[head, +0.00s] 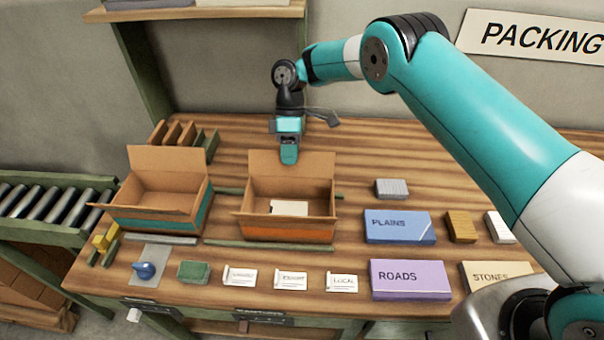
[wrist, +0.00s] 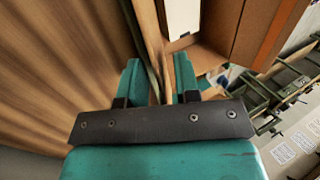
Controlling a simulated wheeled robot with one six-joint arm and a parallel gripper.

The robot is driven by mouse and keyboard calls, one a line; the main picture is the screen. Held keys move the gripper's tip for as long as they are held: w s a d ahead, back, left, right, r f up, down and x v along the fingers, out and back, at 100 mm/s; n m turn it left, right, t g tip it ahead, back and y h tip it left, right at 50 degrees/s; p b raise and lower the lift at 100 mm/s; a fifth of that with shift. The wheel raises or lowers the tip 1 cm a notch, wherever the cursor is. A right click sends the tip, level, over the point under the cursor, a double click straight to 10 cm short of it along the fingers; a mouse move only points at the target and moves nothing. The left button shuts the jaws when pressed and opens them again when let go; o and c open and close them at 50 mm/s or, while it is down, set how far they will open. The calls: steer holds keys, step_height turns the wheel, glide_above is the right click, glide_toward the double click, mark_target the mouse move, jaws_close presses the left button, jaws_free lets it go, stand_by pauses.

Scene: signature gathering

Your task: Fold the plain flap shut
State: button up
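An open brown cardboard box with an orange band (head: 289,233) stands mid-table, holding a white item (head: 290,207). Its back flap (head: 291,165) stands up and its front flap (head: 262,220) hangs outward. I cannot tell which flap is the plain one. My gripper (head: 289,157) points down at the top of the back flap, partly covering it. In the wrist view my gripper (wrist: 159,82) has its two teal fingers apart, with a thin brown edge running into the gap between them. Contact with the flap cannot be told.
A second open box with a teal band (head: 200,222) stands to the left. A blue PLAINS box (head: 399,227) and a purple ROADS box (head: 410,281) lie to the right. Several small cards and a green block (head: 194,271) lie in front. The back table is mostly clear.

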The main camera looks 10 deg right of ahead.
steer(key=shift+b+x, duration=0.45)
steer(key=shift+x, duration=0.9)
steer(key=shift+r, duration=0.1)
jaws_close()
steer(key=shift+f+b, duration=0.2)
steer(key=shift+b, duration=0.6)
